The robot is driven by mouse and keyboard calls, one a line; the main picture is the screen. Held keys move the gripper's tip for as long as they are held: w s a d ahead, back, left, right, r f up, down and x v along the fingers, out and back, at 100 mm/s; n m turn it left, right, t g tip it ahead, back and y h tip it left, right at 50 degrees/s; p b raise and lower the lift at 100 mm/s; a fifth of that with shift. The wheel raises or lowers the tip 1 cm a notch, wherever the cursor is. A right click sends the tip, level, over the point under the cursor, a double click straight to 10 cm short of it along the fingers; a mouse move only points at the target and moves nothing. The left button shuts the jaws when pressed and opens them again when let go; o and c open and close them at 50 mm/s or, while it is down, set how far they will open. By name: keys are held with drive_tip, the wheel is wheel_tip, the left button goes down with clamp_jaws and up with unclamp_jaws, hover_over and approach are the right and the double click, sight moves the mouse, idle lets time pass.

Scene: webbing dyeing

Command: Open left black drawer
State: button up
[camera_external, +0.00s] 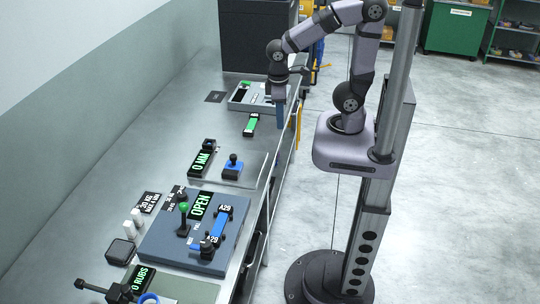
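My gripper (280,98) points down at the front edge of the long grey workbench (150,90), beside a shallow tray (246,103). It is small and seen from the side, so its finger opening cannot be made out. A narrow blue shape (281,115) shows just below it; whether it is held, or part of something behind, is unclear. A large black cabinet (258,40) stands at the far end of the bench. The bench front is seen very obliquely, with dark handle-like parts (252,250) low down. I cannot tell which part is the left black drawer.
A blue-grey fixture plate (165,240) with a green-knobbed lever, an OPEN display (201,206) and clamps sits on the near bench. A blue-based joystick (233,167) and a 0 MM display (202,163) stand mid-bench. Yellow panels (297,125) edge the bench front. The right floor is clear.

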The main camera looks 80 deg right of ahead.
drive_tip(key=w+a+f+n+t+h+b, duration=0.2)
drive_tip(key=a+n+t+b, duration=0.2)
drive_tip(key=a+n+b, duration=0.3)
drive_tip(key=w+a+f+n+t+h+b, duration=0.2)
drive_tip(key=a+n+t+h+b, duration=0.15)
drive_tip(key=a+b, duration=0.5)
drive_tip(key=s+a+r+n+t+y+b, duration=0.2)
drive_tip(key=s+a+n+t+y+b, duration=0.25)
drive_tip(key=a, duration=0.45)
drive_tip(key=s+a+r+n+t+y+b, duration=0.1)
drive_tip(key=s+a+r+t+y+b, duration=0.25)
drive_tip(key=s+a, duration=0.55)
wheel_tip(320, 180, down, 29)
drive_tip(key=w+h, duration=0.1)
drive_tip(key=x, duration=0.7)
drive_tip(key=shift+w+a, duration=0.25)
drive_tip(key=shift+w, duration=0.15)
drive_tip(key=shift+r+t, duration=0.1)
drive_tip(key=shift+t, duration=0.15)
clamp_jaws()
